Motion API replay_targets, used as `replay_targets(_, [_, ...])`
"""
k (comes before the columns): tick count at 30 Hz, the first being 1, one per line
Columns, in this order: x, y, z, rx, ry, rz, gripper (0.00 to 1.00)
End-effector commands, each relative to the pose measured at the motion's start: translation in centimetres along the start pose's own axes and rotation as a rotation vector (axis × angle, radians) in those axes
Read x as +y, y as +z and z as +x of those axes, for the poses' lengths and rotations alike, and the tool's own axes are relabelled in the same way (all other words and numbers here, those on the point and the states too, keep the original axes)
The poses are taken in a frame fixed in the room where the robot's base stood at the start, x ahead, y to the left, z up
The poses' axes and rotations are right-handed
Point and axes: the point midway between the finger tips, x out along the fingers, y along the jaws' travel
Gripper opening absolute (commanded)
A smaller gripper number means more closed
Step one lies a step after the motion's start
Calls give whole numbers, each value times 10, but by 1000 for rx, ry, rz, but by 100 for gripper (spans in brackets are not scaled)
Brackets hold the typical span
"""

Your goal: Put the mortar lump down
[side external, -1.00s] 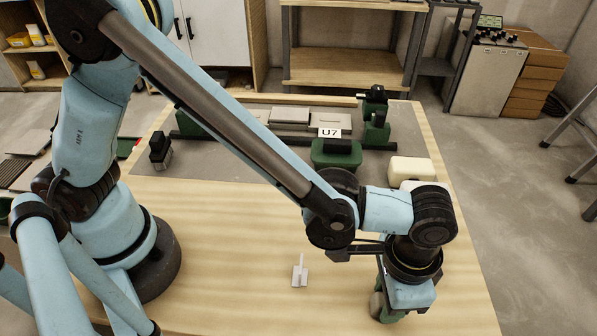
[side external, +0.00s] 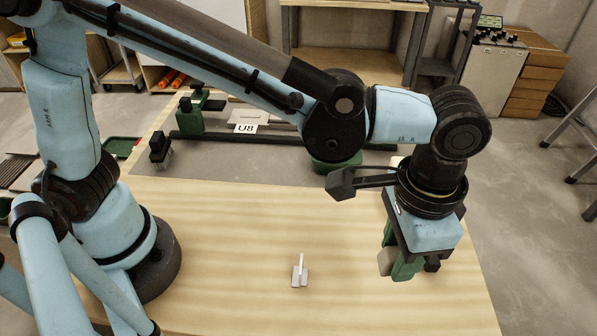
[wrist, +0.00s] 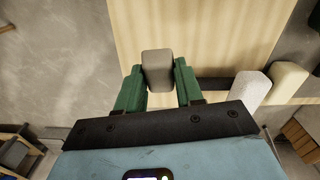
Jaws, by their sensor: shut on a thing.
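The mortar lump (wrist: 157,70) is a grey rounded block between the two green fingers of my gripper (wrist: 159,86) in the wrist view. My gripper is shut on it. In the side view my gripper (side external: 402,264) points down over the right front part of the wooden table (side external: 230,215). The grey lump (side external: 386,262) shows at the left of the green fingers, partly covered by them. It appears to be held above the wood, though the exact gap cannot be told.
A small pale clip-like piece (side external: 300,273) stands on the wood left of my gripper. Behind lie a grey mat (side external: 215,168), a dark rail (side external: 240,135), a U8 label (side external: 246,128) and a black-topped block (side external: 159,149).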

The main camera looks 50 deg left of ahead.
Motion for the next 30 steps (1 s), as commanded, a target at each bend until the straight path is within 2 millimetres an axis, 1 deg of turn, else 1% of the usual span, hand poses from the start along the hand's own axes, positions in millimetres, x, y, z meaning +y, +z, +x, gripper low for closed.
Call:
replay_targets(1, [-16, 4, -4, 0, 0, -52, 3])
replay_targets(2, [-25, 8, -7, 0, 0, -87, 3])
replay_targets(5, [-64, 23, -14, 0, 0, -234, 3])
replay_targets(6, [-80, 32, -17, 0, 0, -302, 3])
replay_targets(8, [-104, 46, -21, 0, 0, -406, 3])
replay_targets(9, [-118, 57, -23, 0, 0, -474, 3])
replay_targets(11, [-138, 74, -25, 0, 0, -577, 3])
replay_targets(12, [-150, 85, -26, 0, 0, -645, 3])
replay_targets(14, [-166, 103, -27, 0, 0, -747, 3])
replay_targets(15, [-176, 116, -27, 0, 0, -815, 3])
replay_targets(19, [-202, 158, -24, 0, 0, -1033, 3])
replay_targets(21, [-211, 178, -22, 0, 0, -1139, 3])
replay_targets(24, [-220, 202, -18, 0, 0, -1268, 3])
replay_targets(27, [-224, 220, -14, 1, 0, -1362, 3])
replay_targets(30, [-226, 230, -11, 1, 0, -1420, 3])
